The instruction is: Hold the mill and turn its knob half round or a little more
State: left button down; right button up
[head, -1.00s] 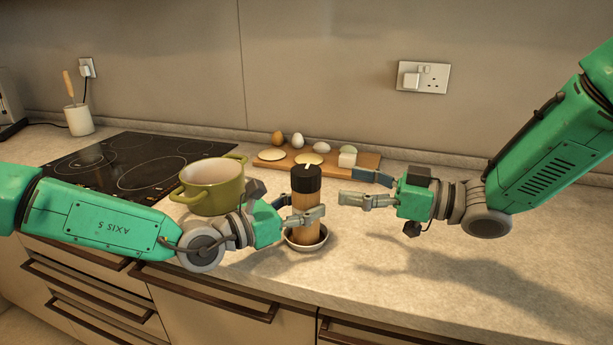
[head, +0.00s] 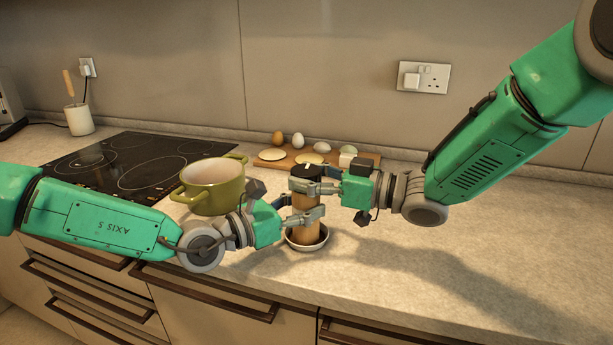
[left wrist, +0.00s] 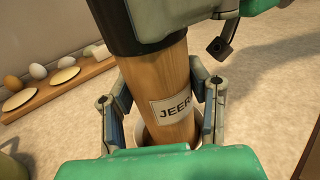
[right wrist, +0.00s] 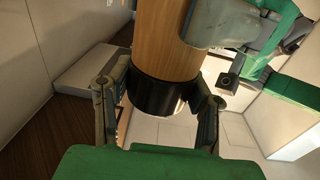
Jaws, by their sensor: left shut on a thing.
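The mill (head: 306,233) is a tall wooden cylinder with a black knob (head: 303,172) on top, standing upright in a small dish (head: 308,248) on the counter. My left gripper (head: 306,214) is shut on the wooden body; a label reading JEER shows on the mill in the left wrist view (left wrist: 172,80). My right gripper (head: 310,188) is level with the knob, one finger on each side of it. In the right wrist view the black knob (right wrist: 162,96) lies between the open fingers; contact is not clear. The fingers partly hide the knob in the head view.
A green pot (head: 214,188) stands left of the mill, beside the black hob (head: 125,165). A board (head: 372,162) with eggs and pale rounds lies behind. A utensil holder (head: 79,120) is at the back left. The counter at right is clear.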

jog(key=shift+c, duration=0.8)
jog(key=shift+m+t+h, duration=1.1)
jog(key=shift+m+t, duration=0.4)
jog(key=shift+t, duration=0.6)
jog(key=o, duration=1.2)
jog(key=v, duration=1.2)
jog(key=shift+w, duration=0.1)
